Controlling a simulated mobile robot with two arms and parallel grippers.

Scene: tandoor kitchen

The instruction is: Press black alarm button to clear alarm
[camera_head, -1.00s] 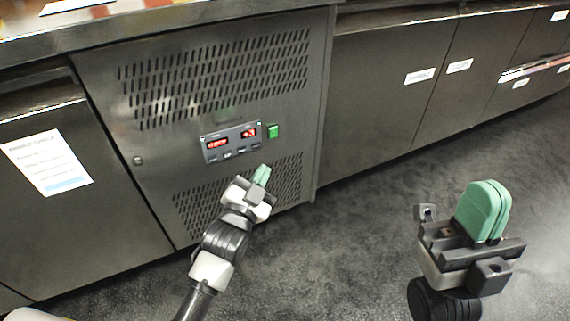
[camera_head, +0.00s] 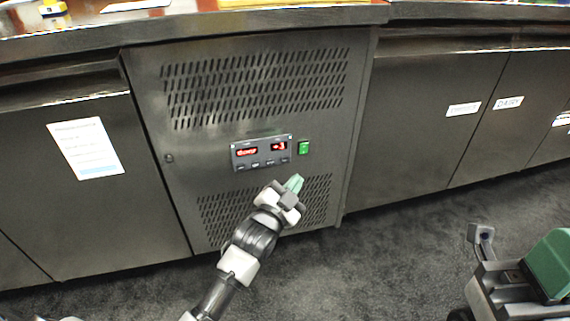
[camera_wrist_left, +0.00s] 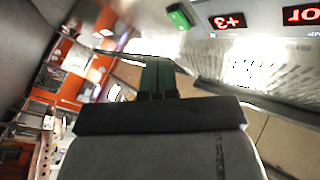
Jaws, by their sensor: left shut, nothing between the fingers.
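The control panel (camera_head: 262,152) has two red digital displays and a row of small dark buttons (camera_head: 270,162) along its lower edge. I cannot read which one is the alarm button. My left gripper (camera_head: 294,183) is shut and empty, with its green fingertips just below the panel's right end. No contact with a button is visible. In the left wrist view, the shut green fingers (camera_wrist_left: 157,76) point toward the top, and the displays (camera_wrist_left: 229,20) show upside down at the upper right. My right gripper (camera_head: 550,264) is cut off at the right edge.
A green rocker switch (camera_head: 304,148) sits right of the panel. Slotted vents (camera_head: 255,85) lie above and below. A paper notice (camera_head: 87,148) is on the left door, and labelled doors (camera_head: 464,109) stand at right. The dark floor (camera_head: 400,260) is clear.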

